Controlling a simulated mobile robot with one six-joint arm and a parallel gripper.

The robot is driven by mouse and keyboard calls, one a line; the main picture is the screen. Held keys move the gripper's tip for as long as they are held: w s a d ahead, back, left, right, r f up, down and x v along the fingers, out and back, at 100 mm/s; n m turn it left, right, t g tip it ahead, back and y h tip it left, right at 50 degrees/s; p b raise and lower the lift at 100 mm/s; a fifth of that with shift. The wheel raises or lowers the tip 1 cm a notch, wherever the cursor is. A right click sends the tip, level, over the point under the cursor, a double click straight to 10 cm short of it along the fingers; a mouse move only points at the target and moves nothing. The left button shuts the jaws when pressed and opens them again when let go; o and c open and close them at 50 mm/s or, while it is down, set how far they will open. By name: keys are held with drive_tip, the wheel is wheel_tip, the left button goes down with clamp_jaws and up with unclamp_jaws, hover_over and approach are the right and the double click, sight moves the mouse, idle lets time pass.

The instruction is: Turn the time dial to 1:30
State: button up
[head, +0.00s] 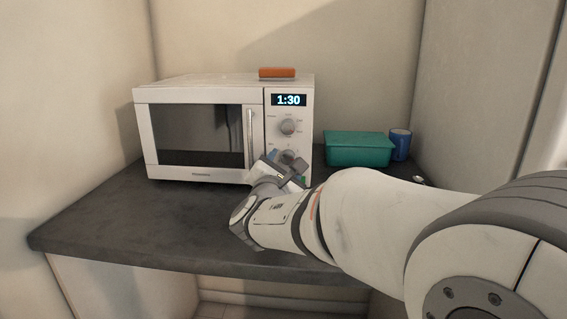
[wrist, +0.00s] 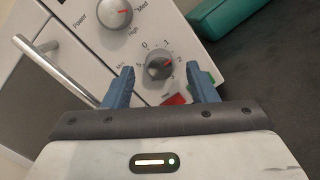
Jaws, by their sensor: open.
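The microwave (head: 200,85) stands on the counter, and its display (head: 289,100) reads 1:30. The time dial (head: 287,157) is the lower knob on its control panel, partly hidden by my gripper in the head view. In the head view my gripper (head: 284,164) is at the lower right of the microwave.
The power dial (head: 288,127) is above the time dial, and the door handle (head: 250,138) is left of it. A red button (wrist: 175,100) is below the dial. A green box (head: 358,149) and blue cup (head: 400,145) stand right. An orange block (head: 277,72) lies on top.

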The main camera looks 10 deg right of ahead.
drive_tip(key=v, duration=0.6)
drive_tip(key=shift+s+a+p, duration=0.1)
drive_tip(key=shift+s+p, duration=0.1)
drive_tip(key=shift+p, duration=0.1)
drive_tip(key=shift+d, duration=0.25)
drive_tip(key=s+d+m+g+p, duration=0.3)
drive_tip(key=m, duration=0.1)
drive_tip(key=s+d+m+g+p, duration=0.4)
drive_tip(key=s+d+m+g+h+p, duration=0.1)
drive_tip(key=s+d+m+g+p, duration=0.2)
drive_tip(key=s+d+m+p, duration=0.1)
drive_tip(key=shift+s+f+m+g, duration=0.2)
drive_tip(key=shift+f+m+g, duration=0.1)
drive_tip(key=shift+f+m, duration=0.1)
drive_tip(key=s+m+g+y+p, duration=0.1)
drive_tip(key=s+m+p, duration=0.1)
drive_tip(key=s+a+m+g+y+p, duration=0.1)
drive_tip(key=s+m+p, duration=0.1)
drive_tip(key=s+m+g+y+p, duration=0.1)
drive_tip(key=s+p, duration=0.1)
drive_tip(key=shift+s+a+r+m+y, duration=0.2)
drive_tip(key=shift+a+m+y, duration=0.1)
drive_tip(key=shift+a+m, duration=0.1)
drive_tip(key=s+a+r+m+y+p, duration=0.2)
drive_tip(key=s+a+m+y+p, duration=0.1)
drive_tip(key=a+m+y+p, duration=0.1)
drive_tip(key=shift+s+a+r+m+g+y, duration=0.2)
drive_tip(key=shift+a+m+g+y, duration=0.25)
drive_tip(key=shift+a+m, duration=0.5)
